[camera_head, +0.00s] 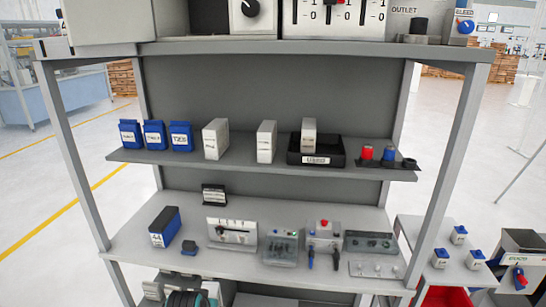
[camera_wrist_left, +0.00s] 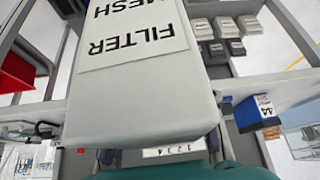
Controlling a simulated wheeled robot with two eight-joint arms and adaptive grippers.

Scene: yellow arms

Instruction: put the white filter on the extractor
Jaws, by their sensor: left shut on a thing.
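A white box-shaped filter (camera_wrist_left: 140,95), labelled FILTER MESH upside down, fills the middle of the left wrist view, very close to the camera. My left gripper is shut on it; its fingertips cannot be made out. I cannot tell for certain which machine is the extractor.
A grey rack (camera_head: 270,48) stands ahead. Its middle shelf holds blue boxes (camera_head: 154,135) and a black tray (camera_head: 318,154). Control boxes (camera_head: 232,231) and a blue-and-black box (camera_head: 165,227) are below. A side table (camera_head: 410,230) stands at the right with small blue-topped boxes and a red bin (camera_head: 446,297).

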